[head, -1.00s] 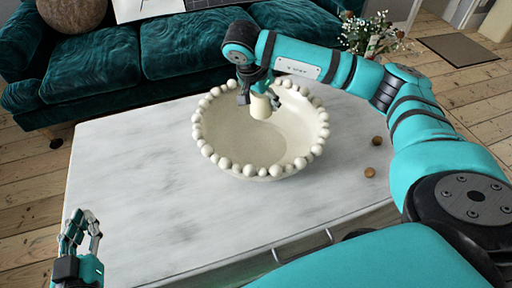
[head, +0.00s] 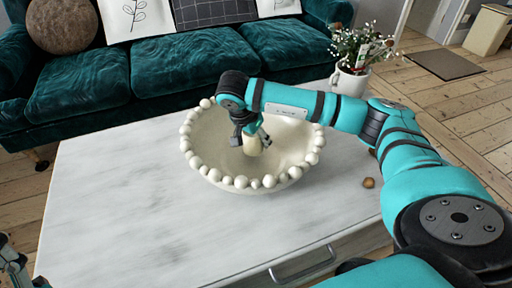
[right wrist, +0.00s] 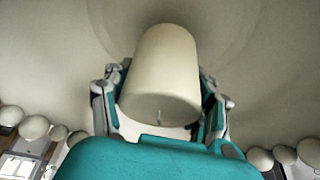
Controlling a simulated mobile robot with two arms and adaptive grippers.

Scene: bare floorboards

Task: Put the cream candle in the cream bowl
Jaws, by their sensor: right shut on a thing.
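The cream bowl (head: 215,172), with a rim of round beads, stands on the marble-topped table. My right gripper (head: 254,143) is down inside the bowl's opening, shut on the cream candle (head: 252,147). In the right wrist view the candle (right wrist: 162,75) sits between the two fingers, with its wick end toward the camera and the bowl's inner surface (right wrist: 60,50) beyond it. I cannot tell whether the candle touches the bowl's bottom. My left gripper (head: 12,262) is at the lower left edge of the head view, partly cut off, apart from the bowl.
The table top (head: 110,200) is clear to the left of the bowl. A small brown ball (head: 368,183) lies to the right of the bowl. A white pot of flowers (head: 350,80) stands at the back right. A teal sofa (head: 180,70) is behind the table.

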